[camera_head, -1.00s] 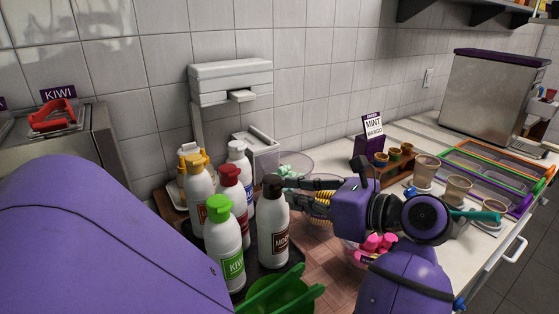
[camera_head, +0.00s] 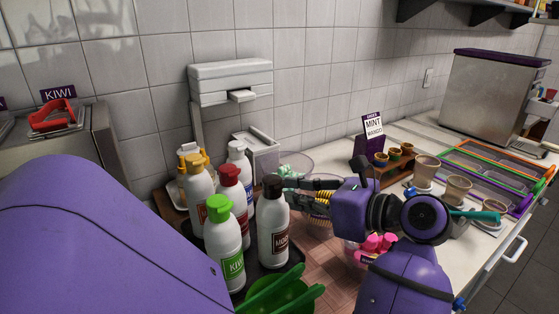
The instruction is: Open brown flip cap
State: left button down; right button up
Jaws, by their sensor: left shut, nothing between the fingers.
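A white bottle with a brown cap (camera_head: 272,182) and a brown label (camera_head: 281,243) stands upright on the dark tray (camera_head: 296,268), right of the other bottles. The brown cap looks closed. My left gripper (camera_head: 288,190) is shut and empty, with its dark fingers pointing left at the upper right side of this bottle. Whether the fingertips touch the cap or sit just behind it, I cannot tell. My right gripper does not show.
A green bowl (camera_head: 285,294) is in front. Cups (camera_head: 457,187) stand at right.

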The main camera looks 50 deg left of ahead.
aim_at(279, 181)
pick_arm(q)
jog(key=shift+a, duration=0.15)
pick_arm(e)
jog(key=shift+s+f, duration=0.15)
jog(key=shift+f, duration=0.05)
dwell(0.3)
pick_arm(q)
jog(key=shift+r+p, duration=0.4)
jog(key=shift+r, duration=1.15)
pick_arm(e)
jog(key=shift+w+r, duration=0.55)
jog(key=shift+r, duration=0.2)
pick_arm(q)
jog(key=shift+s+a+r+p, duration=0.15)
jog(key=shift+a+r, duration=0.15)
jog(key=shift+a, duration=0.2)
jog(key=shift+s+a+r+p, duration=0.15)
jog(key=shift+a+r, duration=0.1)
jog(key=shift+a, duration=0.25)
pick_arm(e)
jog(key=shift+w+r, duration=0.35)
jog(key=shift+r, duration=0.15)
pick_arm(q)
jog(key=shift+a, duration=0.1)
